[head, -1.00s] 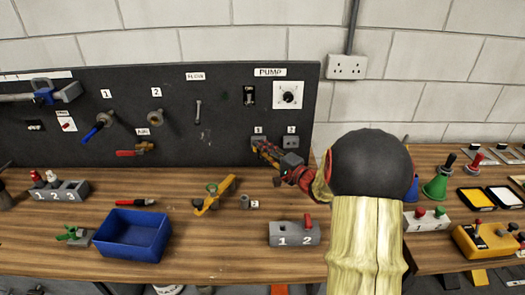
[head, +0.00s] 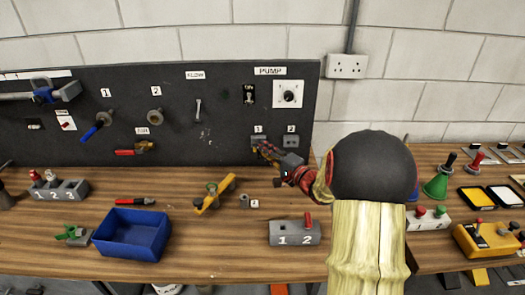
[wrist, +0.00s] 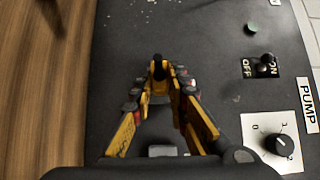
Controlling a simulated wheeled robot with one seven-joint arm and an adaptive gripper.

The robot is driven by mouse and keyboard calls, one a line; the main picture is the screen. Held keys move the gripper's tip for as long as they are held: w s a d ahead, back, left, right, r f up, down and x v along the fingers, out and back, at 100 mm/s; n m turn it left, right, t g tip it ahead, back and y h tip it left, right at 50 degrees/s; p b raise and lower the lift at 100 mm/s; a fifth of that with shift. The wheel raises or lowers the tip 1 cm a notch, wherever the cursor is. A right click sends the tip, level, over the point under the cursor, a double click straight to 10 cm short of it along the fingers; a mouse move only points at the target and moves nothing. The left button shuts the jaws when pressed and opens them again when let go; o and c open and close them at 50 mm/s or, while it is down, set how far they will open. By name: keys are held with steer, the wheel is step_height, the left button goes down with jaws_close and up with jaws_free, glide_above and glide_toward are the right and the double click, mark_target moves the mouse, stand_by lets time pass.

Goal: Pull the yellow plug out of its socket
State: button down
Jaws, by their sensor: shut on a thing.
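My gripper (wrist: 159,85) has its yellow-and-black fingers shut on the small yellow plug (wrist: 158,72), which shows between the fingertips with a black part at its far end. In the head view my gripper (head: 263,151) is at the left pump socket (head: 258,140), marked 1, on the dark panel. The fingers hide most of the plug and part of the socket. I cannot tell whether the plug is still seated. The second socket (head: 291,141), marked 2, is just to the right and looks empty.
An on/off switch (head: 249,94) and a pump dial (head: 289,93) are on the panel above the sockets. A grey block (head: 294,233) marked 1 and 2 and a yellow-handled tool (head: 214,196) are on the bench below. A blue bin (head: 131,234) stands left.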

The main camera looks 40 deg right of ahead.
steer(key=shift+s+a, duration=0.2)
steer(key=shift+s, duration=0.05)
steer(key=s+a+b, duration=0.1)
steer(key=s+a, duration=0.1)
steer(key=shift+s+b, duration=0.35)
steer(key=shift+b, duration=0.05)
stand_by(0.5)
